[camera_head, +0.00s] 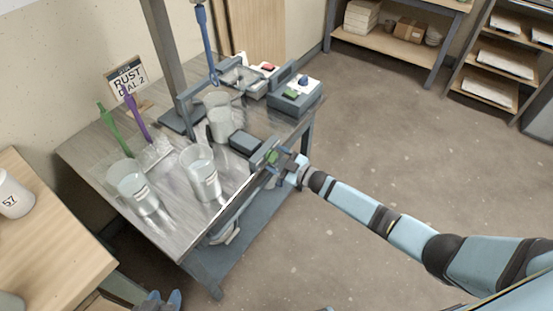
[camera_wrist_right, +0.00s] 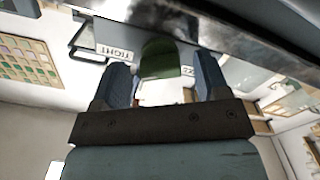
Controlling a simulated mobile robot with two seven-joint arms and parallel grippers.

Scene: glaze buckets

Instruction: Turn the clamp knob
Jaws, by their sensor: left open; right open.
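The green clamp knob (camera_head: 271,156) sits on a grey clamp block at the right edge of the metal table (camera_head: 90,150). My right gripper (camera_head: 279,160) is at the knob. In the right wrist view the knob (camera_wrist_right: 160,58) stands between the two blue fingers of my open right gripper (camera_wrist_right: 160,85), with a gap visible on at least the left side. A label reading TIGHT (camera_wrist_right: 115,52) is left of the knob; a second label is partly hidden. My left gripper (camera_head: 165,298) shows only its blue fingertips, apart, at the bottom edge, away from the table top.
Several clear buckets stand on the table, including a front one (camera_head: 201,174) and a left one (camera_head: 133,187). A mixer stand (camera_head: 170,60) with a blue shaft (camera_head: 208,45) rises behind. A button box (camera_head: 294,97) sits at the back right. The floor to the right is clear.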

